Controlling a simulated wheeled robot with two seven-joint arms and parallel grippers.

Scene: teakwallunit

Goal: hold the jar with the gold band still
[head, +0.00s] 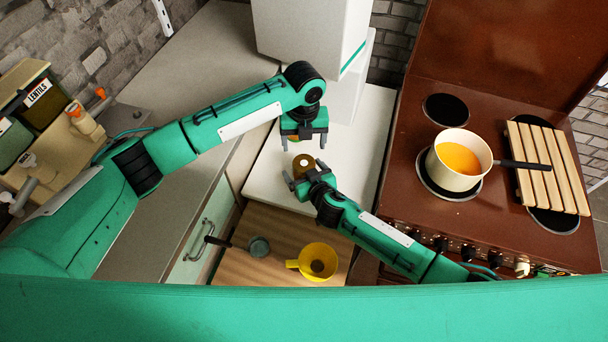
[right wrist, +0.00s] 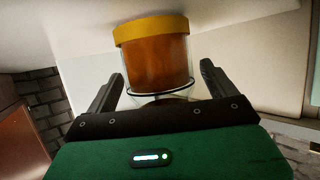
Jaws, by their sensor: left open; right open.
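A jar (head: 302,163) with a dark brown top and a pale centre stands on the white counter. The right wrist view shows a glass jar (right wrist: 156,62) with amber-brown contents, a broad gold-yellow band and a thin wire ring near its other end. My right gripper (head: 304,178) is open, its fingers (right wrist: 156,86) on either side of the jar; I see gaps between fingers and glass. My left gripper (head: 304,144) is open, pointing down just behind the jar in the head view. Whether it touches the jar cannot be told.
A yellow funnel-like cup (head: 318,252) and a small dark-handled pan (head: 258,246) are on the wooden board (head: 280,220). A cream pot (head: 459,160) of orange liquid sits on the brown stove (head: 410,185). A slatted rack (head: 547,168) lies right of it. White blocks (head: 311,28) stand behind.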

